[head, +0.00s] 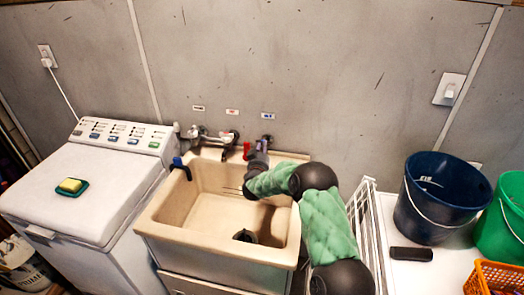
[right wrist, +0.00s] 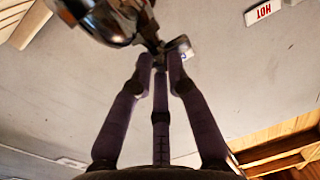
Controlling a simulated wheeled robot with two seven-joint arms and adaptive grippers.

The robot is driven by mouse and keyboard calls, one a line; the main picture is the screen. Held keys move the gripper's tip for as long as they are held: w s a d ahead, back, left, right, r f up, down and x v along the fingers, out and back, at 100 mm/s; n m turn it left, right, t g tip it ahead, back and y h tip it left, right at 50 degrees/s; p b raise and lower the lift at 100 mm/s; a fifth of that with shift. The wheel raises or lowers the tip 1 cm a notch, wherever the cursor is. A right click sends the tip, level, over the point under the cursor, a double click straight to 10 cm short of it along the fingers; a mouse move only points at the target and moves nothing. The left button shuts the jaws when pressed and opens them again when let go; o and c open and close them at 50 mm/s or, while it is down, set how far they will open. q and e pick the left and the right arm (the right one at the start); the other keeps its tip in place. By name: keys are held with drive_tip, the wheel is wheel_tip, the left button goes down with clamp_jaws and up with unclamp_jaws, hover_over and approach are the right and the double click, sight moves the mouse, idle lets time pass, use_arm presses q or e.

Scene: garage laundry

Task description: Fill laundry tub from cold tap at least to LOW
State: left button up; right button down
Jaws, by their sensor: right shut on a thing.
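The beige laundry tub (head: 187,205) stands in the middle of the head view. Its inside looks bare, with no water visible, and a dark round piece (head: 245,236) is at the bottom. Short dark lines (head: 231,189) show on the inner wall by my arm; I cannot read a LOW mark. My right gripper (head: 262,147) is at the wall taps, below the blue-lettered label (head: 267,115). In the right wrist view its fingers (right wrist: 160,62) are shut on a small dark tap handle (right wrist: 178,44), partly hidden. No stream of water shows. My left gripper is not in view.
Chrome tap fittings (head: 198,132) and a red part (head: 246,151) are left of my gripper. A white washer (head: 75,190) stands left, with a sponge (head: 70,185) on top. Blue (head: 430,205) and green (head: 505,225) buckets stand right, beside a white rack (head: 363,205).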

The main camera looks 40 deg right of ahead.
drive_tip(key=shift+s+d+n+t+y, duration=0.15)
drive_tip(key=shift+d+n+t+y, duration=0.6)
drive_tip(key=shift+n+y, duration=1.65)
drive_tip(key=shift+s+d+n+t+y, duration=0.15)
drive_tip(key=shift+d+n+t+y, duration=0.7)
drive_tip(key=shift+y, duration=2.35)
drive_tip(key=shift+s+d+n+t+y, duration=0.2)
drive_tip(key=shift+n+t+y, duration=0.7)
drive_tip(key=shift+n+y, duration=1.8)
drive_tip(key=c, duration=1.3)
unclamp_jaws()
drive_tip(key=shift+a+r, duration=0.1)
